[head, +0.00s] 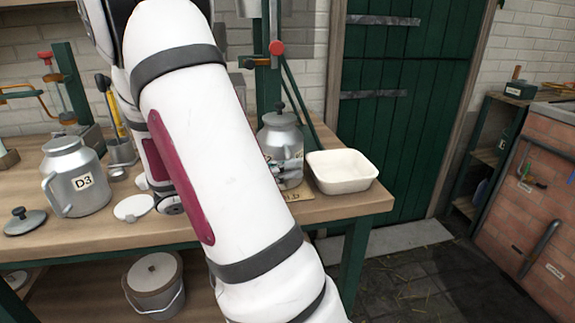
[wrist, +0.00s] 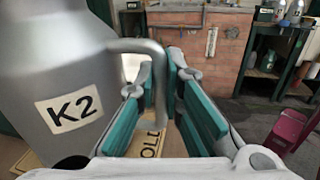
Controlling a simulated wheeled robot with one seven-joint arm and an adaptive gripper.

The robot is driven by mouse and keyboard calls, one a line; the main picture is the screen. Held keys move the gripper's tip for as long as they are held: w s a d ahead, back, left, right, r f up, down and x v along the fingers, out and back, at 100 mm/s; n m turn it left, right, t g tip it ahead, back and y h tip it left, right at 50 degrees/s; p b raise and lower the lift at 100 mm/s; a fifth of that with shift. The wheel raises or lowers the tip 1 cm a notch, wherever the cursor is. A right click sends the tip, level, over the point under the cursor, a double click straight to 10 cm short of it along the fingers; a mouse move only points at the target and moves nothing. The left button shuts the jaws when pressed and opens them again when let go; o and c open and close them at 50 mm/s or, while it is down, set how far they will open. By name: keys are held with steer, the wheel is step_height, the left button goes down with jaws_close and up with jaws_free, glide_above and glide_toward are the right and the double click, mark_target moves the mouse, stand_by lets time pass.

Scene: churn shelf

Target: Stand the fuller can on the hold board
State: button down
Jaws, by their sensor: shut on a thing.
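A grey metal can labelled K2 (wrist: 70,110) fills the left of the wrist view. In the head view the can (head: 280,137) is upright at the bench's right end, lid on, partly behind my arm. My gripper (wrist: 158,100) is shut on its side handle (wrist: 140,46). The hold board (head: 298,194) lies beneath the can; part of its lettering shows in the wrist view. Whether the can's base touches the board is hard to tell. Another grey can, labelled D3 (head: 78,178), stands on the bench at left. Neither can's fill level shows.
A white basin (head: 341,171) sits close to the right of the K2 can. A dark lid (head: 25,221) and a white disc (head: 133,208) lie near D3. A lidded pail (head: 153,284) stands below the bench. Open floor lies to the right.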

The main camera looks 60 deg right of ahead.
steer(key=c, duration=1.7)
jaws_free()
steer(key=shift+f, duration=0.1)
